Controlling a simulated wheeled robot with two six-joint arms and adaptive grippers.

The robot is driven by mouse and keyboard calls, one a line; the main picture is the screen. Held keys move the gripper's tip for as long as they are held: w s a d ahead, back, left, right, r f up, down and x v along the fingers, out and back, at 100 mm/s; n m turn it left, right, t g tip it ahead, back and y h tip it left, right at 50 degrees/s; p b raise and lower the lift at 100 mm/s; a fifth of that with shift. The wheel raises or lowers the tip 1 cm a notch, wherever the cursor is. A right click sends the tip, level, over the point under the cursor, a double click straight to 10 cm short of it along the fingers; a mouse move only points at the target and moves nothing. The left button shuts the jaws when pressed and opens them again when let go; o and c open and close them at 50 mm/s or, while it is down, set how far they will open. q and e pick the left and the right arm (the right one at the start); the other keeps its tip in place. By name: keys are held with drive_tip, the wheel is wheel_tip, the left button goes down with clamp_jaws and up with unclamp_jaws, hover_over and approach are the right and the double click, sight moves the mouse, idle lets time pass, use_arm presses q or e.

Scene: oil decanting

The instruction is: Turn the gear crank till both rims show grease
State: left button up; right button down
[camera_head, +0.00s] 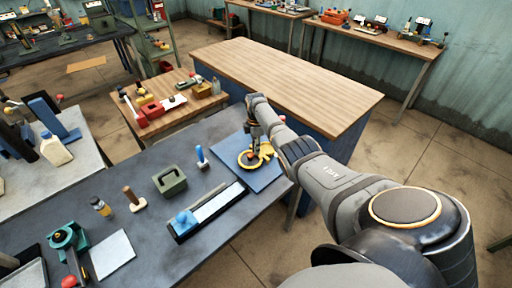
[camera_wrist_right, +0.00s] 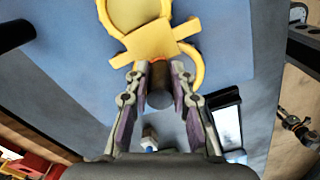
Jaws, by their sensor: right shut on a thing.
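The yellow gear piece with its ring-shaped rims (camera_head: 263,153) lies on a blue mat (camera_head: 268,178) at the right end of the dark bench. In the right wrist view its yellow ring (camera_wrist_right: 112,15) and flat yellow block (camera_wrist_right: 155,43) fill the top. My right gripper (camera_head: 253,144) reaches down over it from above. In the wrist view the right gripper's fingers (camera_wrist_right: 158,82) are shut on a dark round crank knob (camera_wrist_right: 159,98) just below the yellow block. I cannot make out grease on either rim. My left gripper is not in view.
On the dark bench, left of the mat, are a long tray (camera_head: 213,208), a green block (camera_head: 170,183), a blue-handled tool (camera_head: 201,157) and a wooden-handled stamp (camera_head: 133,199). A teal device (camera_head: 68,240) stands front left. A bare wooden table (camera_head: 290,75) stands behind.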

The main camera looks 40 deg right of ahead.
drive_tip(key=shift+w+r, duration=0.15)
drive_tip(key=c, duration=1.1)
unclamp_jaws()
drive_tip(key=shift+c, duration=0.2)
wheel_tip(320, 180, up, 12)
drive_tip(key=shift+f, duration=0.1)
drive_tip(key=shift+s+f, duration=0.1)
drive_tip(key=shift+s, duration=0.1)
